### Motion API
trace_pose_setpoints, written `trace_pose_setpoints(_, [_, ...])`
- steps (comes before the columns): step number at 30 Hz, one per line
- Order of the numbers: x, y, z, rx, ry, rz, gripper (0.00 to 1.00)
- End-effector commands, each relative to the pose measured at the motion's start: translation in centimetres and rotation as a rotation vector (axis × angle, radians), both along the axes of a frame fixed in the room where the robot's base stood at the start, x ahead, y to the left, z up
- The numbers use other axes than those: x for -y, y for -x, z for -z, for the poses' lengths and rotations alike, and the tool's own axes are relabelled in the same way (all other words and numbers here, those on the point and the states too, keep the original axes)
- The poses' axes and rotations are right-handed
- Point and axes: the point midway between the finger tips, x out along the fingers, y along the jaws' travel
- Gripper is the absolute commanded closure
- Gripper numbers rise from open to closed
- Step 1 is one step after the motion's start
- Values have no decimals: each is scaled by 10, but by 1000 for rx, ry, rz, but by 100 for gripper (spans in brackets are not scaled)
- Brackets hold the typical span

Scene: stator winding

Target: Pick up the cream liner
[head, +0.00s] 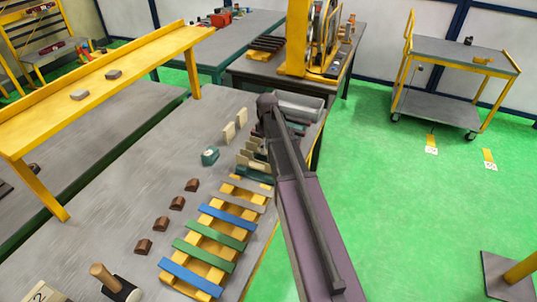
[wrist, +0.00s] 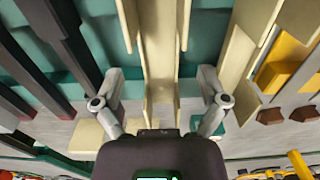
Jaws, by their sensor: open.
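Several cream liners (head: 250,159) stand in a teal rack (head: 256,176) on the grey workbench, partly hidden by my arm in the head view. In the wrist view, one cream channel-shaped liner (wrist: 160,60) lies in the middle, over the teal rack (wrist: 110,60). My gripper (wrist: 161,76) is open, with one finger on each side of this liner and visible gaps between. I cannot tell how far the fingers reach down beside it. In the head view the fingers are hidden.
Other cream liners (wrist: 245,50) stand to the right, and dark strips to the left. A yellow rack with blue and green bars (head: 205,240) and brown blocks (head: 177,203) share the bench. A yellow shelf (head: 110,80) stands over its left side.

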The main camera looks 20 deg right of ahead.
Motion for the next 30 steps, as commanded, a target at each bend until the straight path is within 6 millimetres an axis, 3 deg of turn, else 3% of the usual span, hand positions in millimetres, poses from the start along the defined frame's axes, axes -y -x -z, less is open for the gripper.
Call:
trace_pose_setpoints(8, [0, 0, 19, 0, 0, 0, 7])
trace_pose_setpoints(28, [0, 0, 19, 0, 0, 0, 7])
trace_pose_setpoints(30, [0, 0, 19, 0, 0, 1, 25])
